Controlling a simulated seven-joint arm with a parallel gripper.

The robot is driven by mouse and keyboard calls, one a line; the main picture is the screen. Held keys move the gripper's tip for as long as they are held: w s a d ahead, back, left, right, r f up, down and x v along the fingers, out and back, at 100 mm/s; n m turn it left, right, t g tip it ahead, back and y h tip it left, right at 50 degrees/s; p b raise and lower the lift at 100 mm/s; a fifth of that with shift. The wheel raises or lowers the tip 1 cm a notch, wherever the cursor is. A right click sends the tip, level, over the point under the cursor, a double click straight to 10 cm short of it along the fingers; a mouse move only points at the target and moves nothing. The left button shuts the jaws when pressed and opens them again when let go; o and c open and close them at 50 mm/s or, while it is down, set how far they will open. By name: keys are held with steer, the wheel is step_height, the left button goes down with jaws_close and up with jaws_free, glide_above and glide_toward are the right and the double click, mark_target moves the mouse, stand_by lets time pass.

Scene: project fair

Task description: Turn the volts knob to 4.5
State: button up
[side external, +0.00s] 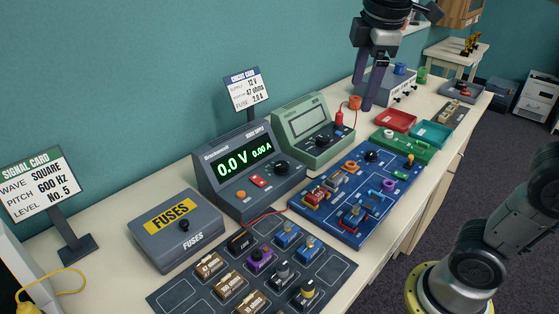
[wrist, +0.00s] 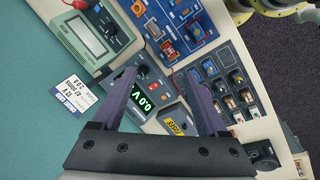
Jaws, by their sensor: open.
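The dark grey bench supply (side external: 228,187) stands on the table, with a green display (side external: 244,160) reading 0.0 V and 0.00 A. A black round knob (side external: 282,167) is at the right of its sloped face; its label and pointer are too small to read. In the wrist view the display (wrist: 146,100) and the knob (wrist: 143,71) show between my fingers, the knob nearer the left fingertip. My gripper (side external: 363,95) is open and empty, pointing down, high above the table and to the right of the supply. It touches nothing visible; its fingers also show in the wrist view (wrist: 160,72).
A green meter (side external: 310,140) with a red lead stands right of the supply. A fuse box (side external: 177,235) stands left. A circuit card (side external: 246,92) rises behind. A blue circuit board (side external: 335,222) and a dark parts tray (side external: 325,262) lie in front. Red and teal trays (side external: 430,133) lie farther right.

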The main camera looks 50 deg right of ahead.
steer(key=w+a+n+g+h, duration=0.1)
steer(key=w+n+g, duration=0.1)
steer(key=w, duration=0.8)
steer(key=n+g+h, duration=0.1)
steer(key=n, duration=0.1)
glide_above(281, 164)
steer(key=a, duration=0.4)
step_height(281, 164, down, 8)
steer(key=shift+g, duration=0.5)
steer(key=a+x, duration=0.1)
steer(key=x, duration=0.5)
steer(key=w+f+x, duration=0.1)
steer(key=x, duration=0.5)
steer(key=w+a+x, duration=0.1)
steer(key=x, duration=0.5)
steer(key=shift+w+a+f, duration=0.25)
steer(key=shift+w+a, duration=0.05)
jaws_close()
